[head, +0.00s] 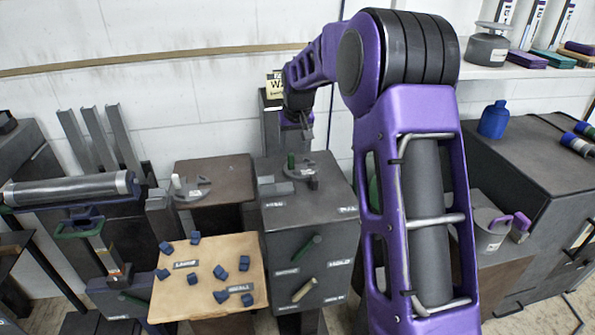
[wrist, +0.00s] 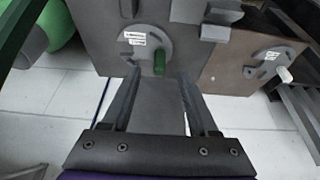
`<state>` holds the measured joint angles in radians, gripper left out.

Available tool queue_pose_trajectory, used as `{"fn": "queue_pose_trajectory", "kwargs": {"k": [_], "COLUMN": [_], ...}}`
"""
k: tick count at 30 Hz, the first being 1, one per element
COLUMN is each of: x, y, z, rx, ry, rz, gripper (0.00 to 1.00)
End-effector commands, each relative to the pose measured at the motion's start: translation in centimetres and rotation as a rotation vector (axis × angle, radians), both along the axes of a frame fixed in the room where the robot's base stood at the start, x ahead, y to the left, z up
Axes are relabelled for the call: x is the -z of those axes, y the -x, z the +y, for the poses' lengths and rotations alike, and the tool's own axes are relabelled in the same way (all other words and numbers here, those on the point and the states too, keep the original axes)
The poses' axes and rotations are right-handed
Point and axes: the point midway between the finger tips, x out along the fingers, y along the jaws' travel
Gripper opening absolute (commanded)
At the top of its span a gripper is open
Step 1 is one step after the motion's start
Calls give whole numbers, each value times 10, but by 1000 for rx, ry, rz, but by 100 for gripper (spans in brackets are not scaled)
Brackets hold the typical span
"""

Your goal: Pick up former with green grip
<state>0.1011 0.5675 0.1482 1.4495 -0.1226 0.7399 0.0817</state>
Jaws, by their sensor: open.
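The former with the green grip (head: 291,161) is a flat grey disc-like piece with an upright green peg, lying on top of the dark grey cabinet (head: 335,190). In the wrist view its green grip (wrist: 159,64) stands just beyond and between my fingertips, with a white label on the disc. My gripper (wrist: 159,80) is open and empty; no contact with the grip shows. In the head view my gripper (head: 304,128) hangs above the cabinet, small and dark. A similar former with a white grip (head: 177,182) lies on the brown box to the left.
Grey blocks stand beside the former on the cabinet. A wooden board (head: 240,262) with several blue cubes is at front left. A roller (head: 70,188) lies further left. A grey pot (head: 490,228) stands at right. My arm hides part of the cabinet's right side.

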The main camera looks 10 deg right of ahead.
Motion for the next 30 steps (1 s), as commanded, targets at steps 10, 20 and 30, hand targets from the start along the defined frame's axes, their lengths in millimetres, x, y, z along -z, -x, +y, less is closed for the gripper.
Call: {"fn": "queue_pose_trajectory", "kwargs": {"k": [10,20,30], "x": [29,64,65], "y": [-15,-37,-39], "z": [0,0,0], "rx": [1,1,1], "ry": [-1,0,0], "rz": [0,1,-1], "gripper": [60,60,47]}}
